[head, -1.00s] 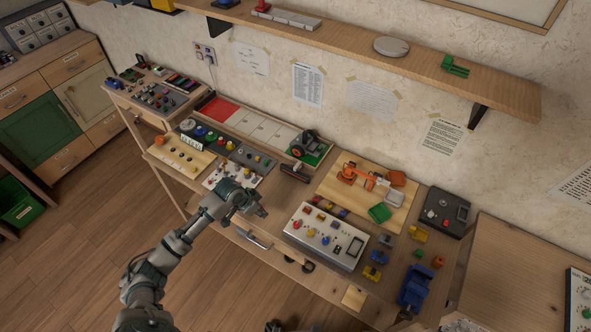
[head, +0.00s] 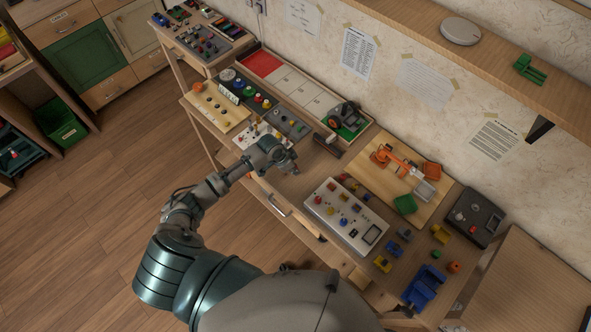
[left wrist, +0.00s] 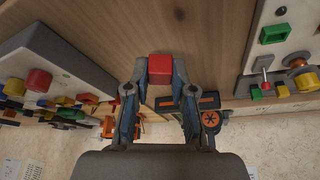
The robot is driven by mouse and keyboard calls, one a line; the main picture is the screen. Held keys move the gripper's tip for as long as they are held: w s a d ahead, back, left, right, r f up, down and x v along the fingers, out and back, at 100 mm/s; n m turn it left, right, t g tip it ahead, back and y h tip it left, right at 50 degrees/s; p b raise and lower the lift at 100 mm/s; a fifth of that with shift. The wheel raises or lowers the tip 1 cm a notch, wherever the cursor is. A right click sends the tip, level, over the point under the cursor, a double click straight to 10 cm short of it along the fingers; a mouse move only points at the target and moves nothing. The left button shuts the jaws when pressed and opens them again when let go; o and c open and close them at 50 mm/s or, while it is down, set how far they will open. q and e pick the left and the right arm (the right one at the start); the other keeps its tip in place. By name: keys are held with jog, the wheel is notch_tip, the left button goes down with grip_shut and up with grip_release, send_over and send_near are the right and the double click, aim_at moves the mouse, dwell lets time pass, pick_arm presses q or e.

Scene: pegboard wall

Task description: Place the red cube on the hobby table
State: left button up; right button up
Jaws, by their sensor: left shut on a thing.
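The red cube (left wrist: 160,68) is between the fingertips of my left gripper (left wrist: 160,78) in the left wrist view. The gripper is shut on it, with one finger on each side. Wooden tabletop shows behind the cube; I cannot tell the gap between them. In the head view my left gripper (head: 288,166) is over the hobby table (head: 316,172), between the white knob panel and the grey control box. The cube cannot be made out there. My right gripper is not in view.
The grey control box (head: 345,215) stands right of the gripper, and the white knob panel (head: 262,138) is left of it. A toy with a black wheel (head: 344,115) and an orange robot arm model (head: 395,160) are behind.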

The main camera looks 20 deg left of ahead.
pick_arm(q)
jog(key=f, duration=0.1)
jog(key=d+f, duration=0.1)
jog(key=f, duration=0.1)
jog(key=shift+d, duration=0.25)
jog(key=shift+a+f, duration=0.1)
jog(key=shift+a, duration=0.05)
jog(key=o, duration=0.7)
jog(key=shift+a+f, duration=0.2)
jog(key=shift+a, duration=0.3)
jog(key=shift+o, duration=0.2)
jog(key=shift+d+r, duration=0.1)
jog(key=shift+d, duration=0.25)
jog(key=shift+d+r, duration=0.1)
jog(key=shift+r, duration=0.05)
jog(key=v, duration=1.2)
jog(key=shift+p, duration=0.35)
